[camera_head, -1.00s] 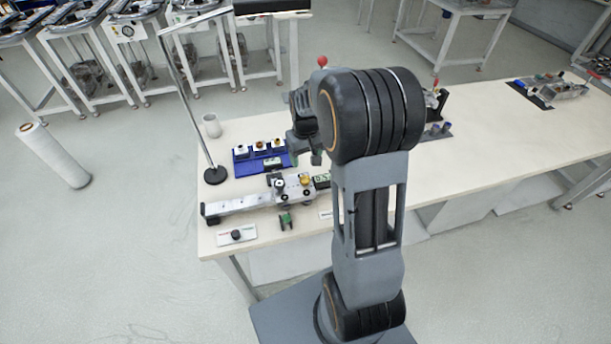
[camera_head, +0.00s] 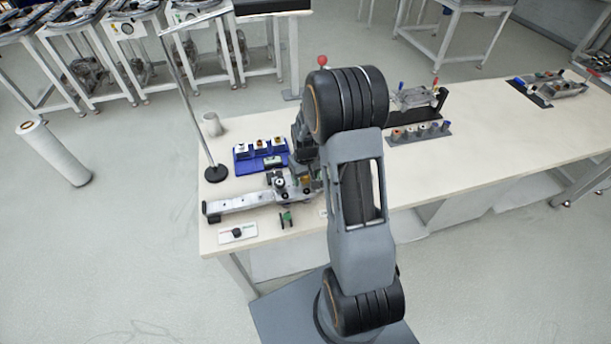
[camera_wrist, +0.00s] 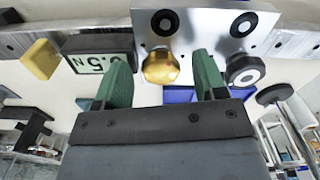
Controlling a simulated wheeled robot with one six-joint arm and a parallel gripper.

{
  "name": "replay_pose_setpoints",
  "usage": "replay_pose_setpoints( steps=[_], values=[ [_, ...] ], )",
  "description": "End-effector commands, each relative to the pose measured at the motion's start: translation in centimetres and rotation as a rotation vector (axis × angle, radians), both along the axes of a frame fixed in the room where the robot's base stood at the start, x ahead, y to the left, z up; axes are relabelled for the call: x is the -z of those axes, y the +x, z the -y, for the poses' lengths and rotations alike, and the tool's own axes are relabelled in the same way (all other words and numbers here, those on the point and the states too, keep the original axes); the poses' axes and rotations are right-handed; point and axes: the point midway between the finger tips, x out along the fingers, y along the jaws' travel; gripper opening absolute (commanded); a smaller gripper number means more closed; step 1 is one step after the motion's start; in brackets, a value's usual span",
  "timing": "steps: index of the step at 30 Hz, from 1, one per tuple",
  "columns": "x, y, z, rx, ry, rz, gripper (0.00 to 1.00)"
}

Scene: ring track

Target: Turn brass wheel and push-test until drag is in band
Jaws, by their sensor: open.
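The brass wheel (camera_wrist: 161,68) sits on a silver plate (camera_wrist: 195,24) in the wrist view. My gripper (camera_wrist: 160,72) is open, with one green finger on each side of the brass wheel; I cannot tell whether either touches it. A small display (camera_wrist: 100,63) reading about 0.5 N, seen upside down, is beside the left finger. A round black-and-white knob (camera_wrist: 245,69) is right of the right finger. In the head view the silver rail (camera_head: 240,203) lies along the near table edge, and my arm hides part of the device.
A blue tray (camera_head: 247,164) with small blocks stands behind the rail, near a lamp stand (camera_head: 215,174) and a grey cup (camera_head: 211,125). A small panel with a black knob (camera_head: 237,233) lies at the front. The table's right middle (camera_head: 490,140) is clear.

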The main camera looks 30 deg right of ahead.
Motion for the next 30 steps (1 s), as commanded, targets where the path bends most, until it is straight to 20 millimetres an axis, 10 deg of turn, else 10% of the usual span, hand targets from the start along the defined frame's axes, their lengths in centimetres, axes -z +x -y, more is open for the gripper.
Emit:
replay_pose_setpoints(
  steps=[17,30],
  values=[
    [-0.03,0.0,0.0,0.0,0.0,0.0,0.16],
    [0.15,0.0,-0.06,0.149,0.0,-0.001,0.16]
  ],
)
